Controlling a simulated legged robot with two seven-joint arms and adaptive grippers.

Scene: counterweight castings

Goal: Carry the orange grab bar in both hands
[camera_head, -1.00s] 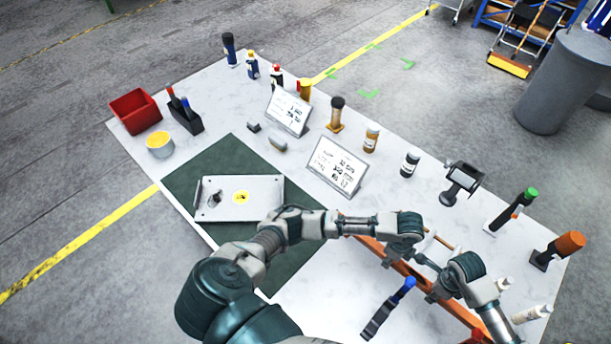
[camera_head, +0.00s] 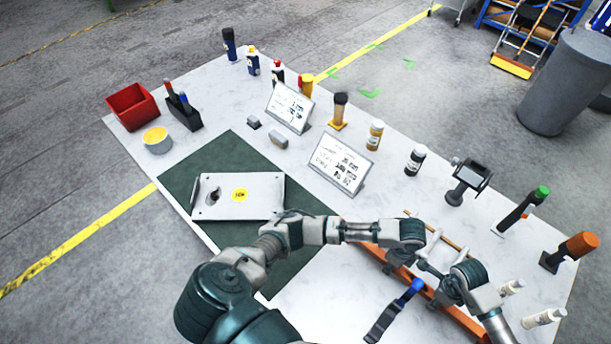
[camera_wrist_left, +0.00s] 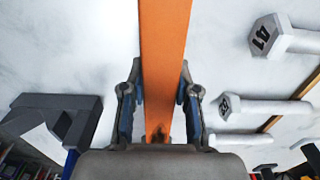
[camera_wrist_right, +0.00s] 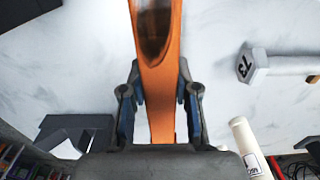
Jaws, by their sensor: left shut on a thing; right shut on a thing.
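The orange grab bar (camera_head: 466,321) runs diagonally over the right part of the table, partly hidden by my arms. My left gripper (camera_head: 393,264) is shut on the bar toward its far end. In the left wrist view the bar (camera_wrist_left: 165,50) passes between the fingers of the left gripper (camera_wrist_left: 160,115). My right gripper (camera_head: 438,298) is shut on the bar closer to the near end. In the right wrist view the bar (camera_wrist_right: 160,90) lies between the fingers of the right gripper (camera_wrist_right: 160,115). I cannot tell how high the bar is above the table.
A black clamp with a blue tip (camera_head: 395,312) lies just left of the bar. White hex-ended pieces (camera_wrist_left: 285,38) lie beside it. Bottles, a dark stand (camera_head: 468,182) and sign cards (camera_head: 340,163) stand behind. A metal plate (camera_head: 238,196) lies on the green mat (camera_head: 200,165).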

